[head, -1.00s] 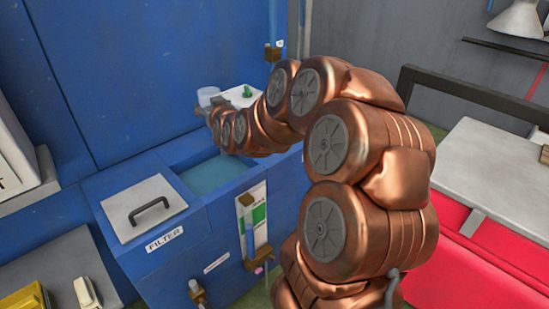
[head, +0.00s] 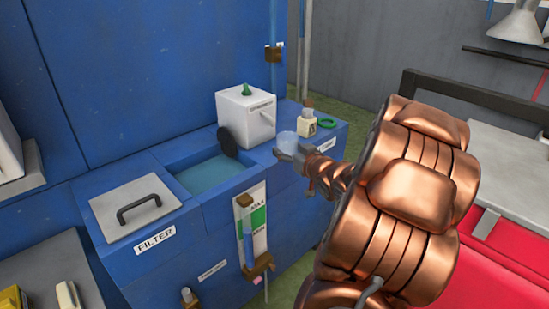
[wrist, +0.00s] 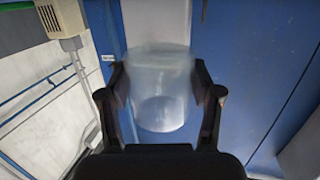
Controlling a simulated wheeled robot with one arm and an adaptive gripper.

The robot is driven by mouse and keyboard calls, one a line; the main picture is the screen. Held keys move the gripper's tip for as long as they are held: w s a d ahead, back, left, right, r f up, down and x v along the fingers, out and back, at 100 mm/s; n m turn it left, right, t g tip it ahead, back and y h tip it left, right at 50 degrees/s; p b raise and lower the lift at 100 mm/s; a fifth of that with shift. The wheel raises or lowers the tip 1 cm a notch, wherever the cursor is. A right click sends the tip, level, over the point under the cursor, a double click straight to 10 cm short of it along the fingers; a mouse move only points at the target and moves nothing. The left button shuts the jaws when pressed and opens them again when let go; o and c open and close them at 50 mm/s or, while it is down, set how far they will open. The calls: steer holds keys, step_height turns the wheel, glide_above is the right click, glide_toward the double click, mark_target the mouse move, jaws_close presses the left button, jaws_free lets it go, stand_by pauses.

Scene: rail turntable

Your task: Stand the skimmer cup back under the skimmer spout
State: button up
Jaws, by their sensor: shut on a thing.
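The skimmer cup (head: 287,142) is a small translucent cup, held by my gripper (head: 292,152) at the front right of the skimmer. In the wrist view the cup (wrist: 162,95) sits between the two dark fingers of my gripper (wrist: 162,100), which are shut on it. The skimmer is a white box (head: 246,115) with a green knob on top, standing on the blue tank's back ledge. A short pale spout (head: 266,118) sticks out of its right side. The cup is apart from the spout, to its lower right. The cup's underside is hidden in the head view.
An open tank bay (head: 210,173) with bluish liquid is left of the skimmer, with a dark disc (head: 228,142) beside it. A small bottle (head: 308,122) and a green ring (head: 327,124) stand on the right ledge. The filter lid (head: 140,205) is at left.

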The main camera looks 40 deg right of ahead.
steer(key=s+d+f+b, duration=0.1)
steer(key=s+d+f, duration=0.1)
steer(key=s+f, duration=0.35)
steer(key=r+p+x, duration=0.1)
steer(key=x, duration=0.4)
steer(key=r+p+x, duration=0.1)
steer(key=x, duration=0.5)
steer(key=p+x, duration=0.1)
steer(key=x, duration=0.5)
steer(key=shift+w+a+r, duration=0.1)
steer(key=shift+w+r, duration=0.25)
steer(key=shift+w, duration=0.05)
steer(key=shift+f, duration=0.3)
steer(key=shift+f, duration=0.2)
steer(key=o, duration=1)
steer(key=shift+r, duration=0.1)
